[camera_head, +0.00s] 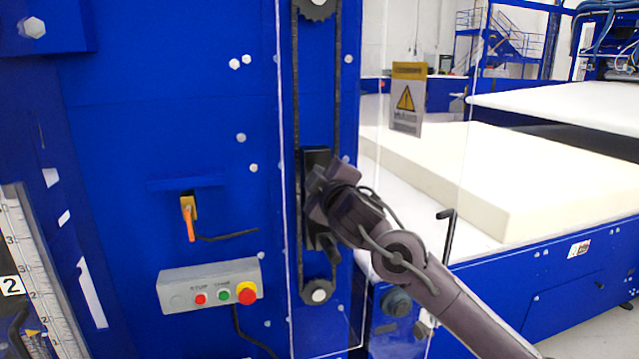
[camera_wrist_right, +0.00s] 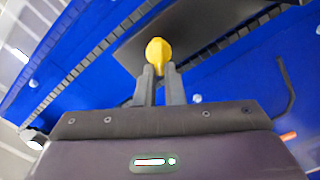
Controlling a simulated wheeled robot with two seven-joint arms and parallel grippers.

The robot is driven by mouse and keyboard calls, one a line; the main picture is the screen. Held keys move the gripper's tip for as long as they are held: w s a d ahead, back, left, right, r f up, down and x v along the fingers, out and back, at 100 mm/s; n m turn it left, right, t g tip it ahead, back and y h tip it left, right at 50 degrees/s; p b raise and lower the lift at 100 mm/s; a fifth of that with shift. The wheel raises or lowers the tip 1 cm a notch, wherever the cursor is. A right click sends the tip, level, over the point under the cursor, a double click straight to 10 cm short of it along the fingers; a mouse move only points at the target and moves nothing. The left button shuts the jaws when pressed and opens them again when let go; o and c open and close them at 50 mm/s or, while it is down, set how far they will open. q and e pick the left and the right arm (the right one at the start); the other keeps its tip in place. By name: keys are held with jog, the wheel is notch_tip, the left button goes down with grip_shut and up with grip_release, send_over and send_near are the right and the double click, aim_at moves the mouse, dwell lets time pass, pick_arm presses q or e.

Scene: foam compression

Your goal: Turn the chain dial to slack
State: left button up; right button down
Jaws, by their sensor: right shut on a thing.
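The chain dial's yellow knob (camera_wrist_right: 158,52) shows in the right wrist view, on a dark plate (camera_wrist_right: 205,28) beside the chain. My right gripper (camera_wrist_right: 160,72) is shut on the yellow knob, with one finger on each side of it. In the head view my right gripper (camera_head: 318,190) reaches the dark plate (camera_head: 317,160) between the two runs of the chain (camera_head: 297,120); there the gripper hides the knob. I cannot read any dial mark. My left gripper is in neither view.
A grey control box (camera_head: 210,284) with red and green buttons is on the blue panel at lower left. An orange-handled part (camera_head: 189,218) is above it. A clear guard with a warning sign (camera_head: 407,98) is at right. A white foam block (camera_head: 470,175) lies behind. A black crank handle (camera_head: 447,232) is near my right arm.

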jog(key=shift+f+n, duration=0.1)
jog(key=shift+n, duration=0.2)
jog(key=c, duration=1.5)
grip_release()
jog(key=b+v, duration=0.2)
jog(key=v, duration=0.5)
jog(key=shift+s+b, duration=0.3)
jog(key=shift+s, duration=0.05)
